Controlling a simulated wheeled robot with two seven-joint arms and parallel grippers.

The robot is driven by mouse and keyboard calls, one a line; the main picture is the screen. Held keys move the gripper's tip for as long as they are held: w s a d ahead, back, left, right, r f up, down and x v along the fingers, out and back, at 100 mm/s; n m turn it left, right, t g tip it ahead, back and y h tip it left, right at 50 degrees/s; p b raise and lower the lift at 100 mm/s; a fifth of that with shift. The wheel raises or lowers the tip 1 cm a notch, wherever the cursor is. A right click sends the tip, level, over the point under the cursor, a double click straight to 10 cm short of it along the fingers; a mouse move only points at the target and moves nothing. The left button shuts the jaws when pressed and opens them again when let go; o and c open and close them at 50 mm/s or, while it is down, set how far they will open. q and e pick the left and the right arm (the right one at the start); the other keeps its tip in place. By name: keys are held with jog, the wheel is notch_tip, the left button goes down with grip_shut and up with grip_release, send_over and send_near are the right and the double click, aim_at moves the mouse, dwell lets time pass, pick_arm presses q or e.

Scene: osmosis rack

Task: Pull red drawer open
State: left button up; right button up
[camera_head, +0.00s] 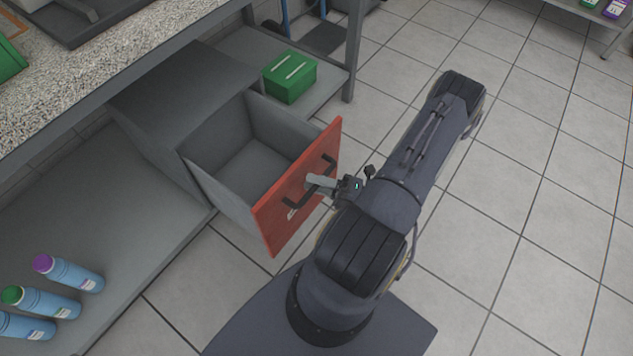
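The drawer with the red front (277,212) stands well out of its grey cabinet (168,112) under the counter. Its grey inside is visible and looks empty. A dark bar handle (297,195) is fixed across the red front. My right gripper (315,184) is at the handle, with its light grey fingers over the bar near its middle. The fingers seem to be around the bar, but the gap between them is too small to see, so I cannot tell how tightly they are closed. My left gripper is not in view.
A green box (289,77) sits on the lower shelf behind the drawer. Several blue bottles (68,272) stand on the shelf at the lower left. The speckled counter (95,60) runs above the cabinet. Tiled floor (540,200) is clear on the right.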

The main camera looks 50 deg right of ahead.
jog(key=v, duration=0.8)
jog(key=shift+p, duration=0.45)
